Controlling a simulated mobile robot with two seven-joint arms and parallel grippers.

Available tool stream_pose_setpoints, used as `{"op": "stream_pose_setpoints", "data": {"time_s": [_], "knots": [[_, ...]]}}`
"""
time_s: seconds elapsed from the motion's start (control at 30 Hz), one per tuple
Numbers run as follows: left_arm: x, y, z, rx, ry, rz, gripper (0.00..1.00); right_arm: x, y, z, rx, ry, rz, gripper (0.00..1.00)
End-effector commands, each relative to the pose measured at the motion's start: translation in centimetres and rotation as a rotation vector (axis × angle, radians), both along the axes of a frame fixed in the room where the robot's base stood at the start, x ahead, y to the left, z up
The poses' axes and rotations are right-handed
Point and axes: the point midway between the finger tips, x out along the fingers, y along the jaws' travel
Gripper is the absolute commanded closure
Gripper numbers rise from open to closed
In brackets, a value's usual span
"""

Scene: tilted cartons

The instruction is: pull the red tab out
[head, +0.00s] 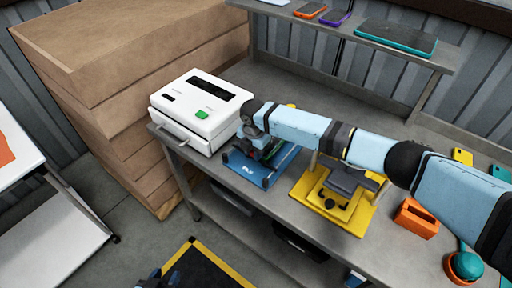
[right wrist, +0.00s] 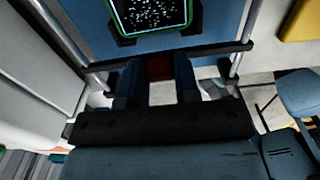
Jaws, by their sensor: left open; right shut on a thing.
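The red tab (right wrist: 159,66) shows in the right wrist view as a small dark red piece between the two fingers of my right gripper (right wrist: 158,72). The gripper is shut on it. Just beyond the fingers is a dark speckled screen with a green edge (right wrist: 150,14), on a blue fixture (right wrist: 215,22). In the head view the blue fixture (head: 248,172) sits on the workbench, and my right arm reaches over it from the right, hiding the tab. My left gripper (head: 160,279) is open at the bottom edge of the head view, away from the bench.
A white machine with a green button (head: 201,114) stands left of the blue fixture. A yellow fixture (head: 351,219) is to its right, then an orange block (head: 416,218). A shelf (head: 375,42) with phones runs behind. Large cartons (head: 130,70) are stacked at left.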

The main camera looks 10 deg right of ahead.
Motion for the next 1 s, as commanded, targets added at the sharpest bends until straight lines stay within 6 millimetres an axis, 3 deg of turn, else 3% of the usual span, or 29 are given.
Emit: {"op": "stream_pose_setpoints", "data": {"time_s": [0.27,0.3,0.4,0.77,1.0], "knots": [[-0.1,0.0,-0.1,0.001,0.005,-0.001,0.57,0.1,0.0,0.1,-0.001,-0.002,0.0,1.0],[-0.2,0.0,-0.1,0.001,0.005,-0.001,0.57,0.1,0.0,0.1,-0.001,-0.002,0.0,0.64],[-0.2,0.0,-0.1,0.001,0.006,-0.001,0.57,0.1,0.0,0.1,-0.001,-0.002,0.0,0.45],[-0.2,0.0,-0.3,0.001,0.007,-0.002,0.57,0.1,0.0,0.6,0.0,-0.003,0.0,0.45],[-0.3,-0.1,-1.0,0.0,0.008,-0.003,0.57,0.1,0.0,4.8,0.001,-0.006,0.002,0.45]]}}
